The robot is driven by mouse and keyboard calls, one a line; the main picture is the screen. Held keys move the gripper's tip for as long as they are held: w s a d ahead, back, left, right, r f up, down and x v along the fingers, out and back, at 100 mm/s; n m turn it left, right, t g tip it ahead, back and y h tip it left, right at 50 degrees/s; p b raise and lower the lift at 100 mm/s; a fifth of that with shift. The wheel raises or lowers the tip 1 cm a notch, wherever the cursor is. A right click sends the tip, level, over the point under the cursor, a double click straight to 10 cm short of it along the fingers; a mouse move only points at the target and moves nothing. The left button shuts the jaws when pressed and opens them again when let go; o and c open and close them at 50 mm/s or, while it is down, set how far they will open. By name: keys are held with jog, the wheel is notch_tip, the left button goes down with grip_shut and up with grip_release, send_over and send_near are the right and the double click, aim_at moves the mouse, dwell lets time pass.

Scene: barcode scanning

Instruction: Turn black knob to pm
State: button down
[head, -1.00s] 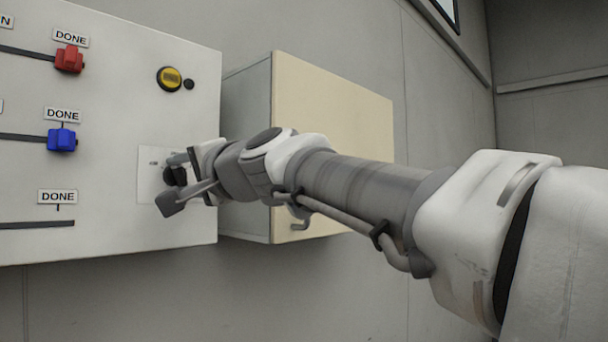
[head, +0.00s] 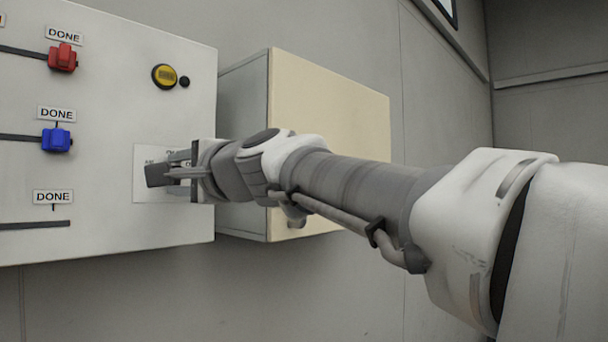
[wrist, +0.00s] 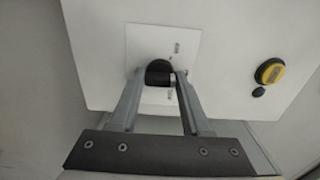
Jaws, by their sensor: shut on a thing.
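The black knob (wrist: 158,73) sits on a white plate (wrist: 160,48) with small labels, too small to read surely. My gripper (wrist: 159,76) has a finger on each side of the knob and is shut on it. Parts of labels show around the fingers there. Which label the knob points to cannot be told.
The white panel (head: 110,90) also carries a red slider (head: 62,58), a blue slider (head: 56,139), DONE labels and a yellow button (head: 164,76) with a small black one beside it. A cream cabinet (head: 330,110) stands close behind my arm on the right.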

jog(key=shift+c, duration=1.9)
grip_release()
jog(key=shift+d, duration=0.1)
jog(key=b+v, duration=0.4)
jog(key=v, duration=1.3)
jog(key=shift+d, duration=0.15)
jog(key=shift+s, duration=0.1)
